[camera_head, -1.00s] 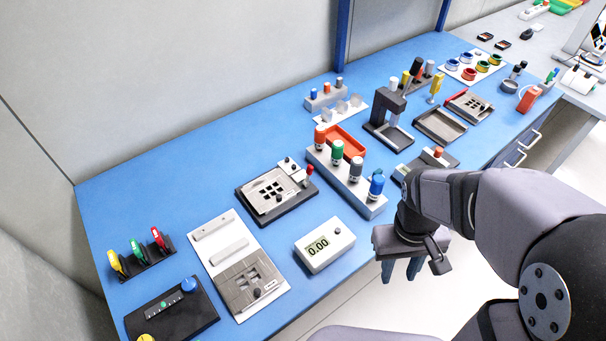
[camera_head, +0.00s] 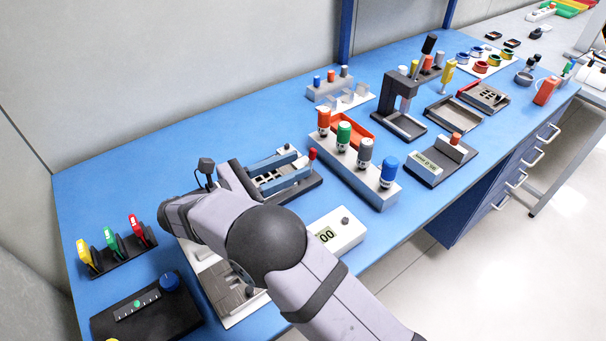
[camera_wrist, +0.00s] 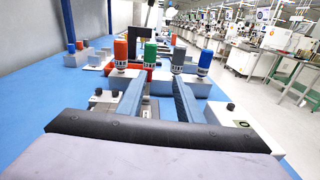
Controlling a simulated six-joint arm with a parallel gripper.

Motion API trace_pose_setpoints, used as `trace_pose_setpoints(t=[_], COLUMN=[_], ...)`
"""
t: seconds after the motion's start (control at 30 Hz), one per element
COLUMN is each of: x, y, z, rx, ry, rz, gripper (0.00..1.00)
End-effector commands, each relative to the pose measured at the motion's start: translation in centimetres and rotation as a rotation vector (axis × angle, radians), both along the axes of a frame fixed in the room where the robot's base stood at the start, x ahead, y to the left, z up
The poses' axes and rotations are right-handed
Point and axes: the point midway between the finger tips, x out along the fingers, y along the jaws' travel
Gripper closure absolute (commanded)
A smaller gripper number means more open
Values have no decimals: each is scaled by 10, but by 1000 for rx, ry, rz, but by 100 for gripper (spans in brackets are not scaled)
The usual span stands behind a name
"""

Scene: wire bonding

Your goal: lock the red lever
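The red lever (camera_head: 312,154) stands at the right end of a dark fixture (camera_head: 306,186) with a metal plate, in the middle of the bench. Its red knob shows just beyond the finger ends in the head view. My gripper (camera_head: 293,167) is low over this fixture, its two blue fingers spread apart and pointing toward the lever's side. In the wrist view my gripper (camera_wrist: 158,90) is open, with a gap between the fingers and part of the fixture showing there. I cannot make out the lever clearly in the wrist view. My arm hides the fixture's left part.
A grey rack (camera_head: 345,178) with orange, green, grey and blue bottles stands just right of the fixture. A white meter (camera_head: 345,229) lies in front, partly behind my arm. A black rack (camera_head: 122,260) with coloured tools is at left. Blue bench is free behind the fixture.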

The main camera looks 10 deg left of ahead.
Motion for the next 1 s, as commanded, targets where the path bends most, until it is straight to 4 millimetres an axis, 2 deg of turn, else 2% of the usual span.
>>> trace_pose_setpoints(t=[0.03,0.13,0.37,0.57,1.0], x=[-2,-4,-5,4,40], y=[11,25,31,22,-15], z=[-11,-14,-12,-11,-12], rx=[-18,-42,-57,-57,-56], ry=[-4,-9,-11,-11,-9], rz=[23,52,66,63,63], gripper=[67,67,67,67,67])
